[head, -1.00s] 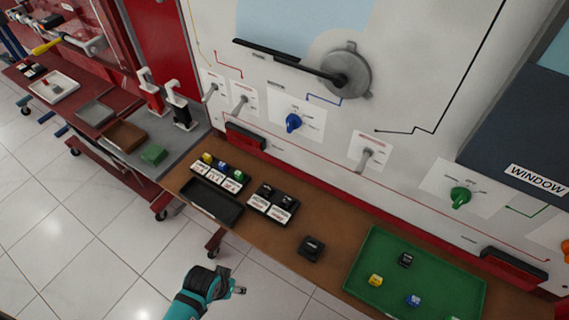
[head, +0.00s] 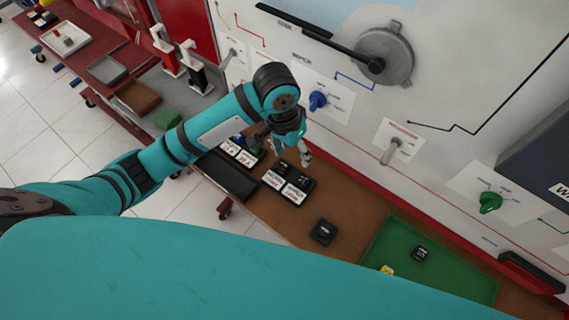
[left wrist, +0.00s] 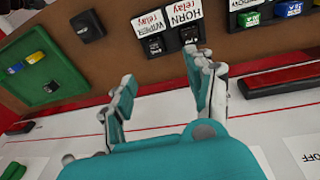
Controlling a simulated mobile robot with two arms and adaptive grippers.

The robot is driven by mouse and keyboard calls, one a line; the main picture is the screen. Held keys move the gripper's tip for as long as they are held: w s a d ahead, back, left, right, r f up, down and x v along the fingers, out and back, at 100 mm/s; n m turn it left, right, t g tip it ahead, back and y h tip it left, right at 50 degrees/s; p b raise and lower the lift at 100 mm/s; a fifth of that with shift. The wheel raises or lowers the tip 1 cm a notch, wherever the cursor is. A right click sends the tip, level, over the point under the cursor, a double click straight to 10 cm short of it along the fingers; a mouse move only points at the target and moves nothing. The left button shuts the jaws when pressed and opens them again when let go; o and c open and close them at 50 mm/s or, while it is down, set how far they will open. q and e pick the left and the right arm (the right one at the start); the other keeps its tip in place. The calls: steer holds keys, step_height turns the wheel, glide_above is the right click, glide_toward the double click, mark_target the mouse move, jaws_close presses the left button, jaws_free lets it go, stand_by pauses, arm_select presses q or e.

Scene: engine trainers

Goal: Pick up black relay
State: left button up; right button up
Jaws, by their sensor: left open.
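Two small black relays (head: 283,168) (head: 303,183) sit side by side in a dark holder with white labels. In the left wrist view they stand under the "WIPER relay" (left wrist: 155,44) and "HORN relay" (left wrist: 189,33) labels. Another black relay (head: 420,253) lies in the green tray (head: 455,277); it also shows in the left wrist view (left wrist: 50,87). My left gripper (head: 305,157) hangs beside the holder on its wall side. In the left wrist view its fingers (left wrist: 160,75) are spread and empty, just short of the two held relays. My right gripper is out of view.
A black square block (head: 323,232) stands on the brown table between holder and tray. A second holder with coloured relays (head: 240,150) and an empty black tray (head: 226,174) lie left. The white panel with knobs and a lever (head: 390,152) rises close behind.

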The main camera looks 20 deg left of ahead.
arm_select(q)
steer(key=w+a+r+y, duration=0.2)
steer(key=w+a+r, duration=0.1)
steer(key=r, duration=0.1)
steer(key=p, duration=0.1)
glide_above(283, 166)
steer(key=shift+n+g, duration=0.3)
step_height(283, 166, down, 12)
steer(key=shift+f, duration=0.1)
steer(key=shift+f+p, duration=0.5)
steer(key=shift+f, duration=2.15)
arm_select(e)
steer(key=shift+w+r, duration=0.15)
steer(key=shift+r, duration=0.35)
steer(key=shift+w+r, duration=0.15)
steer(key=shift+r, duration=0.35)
arm_select(q)
steer(key=shift+c, duration=0.3)
steer(key=c, duration=1)
steer(key=shift+r, duration=0.1)
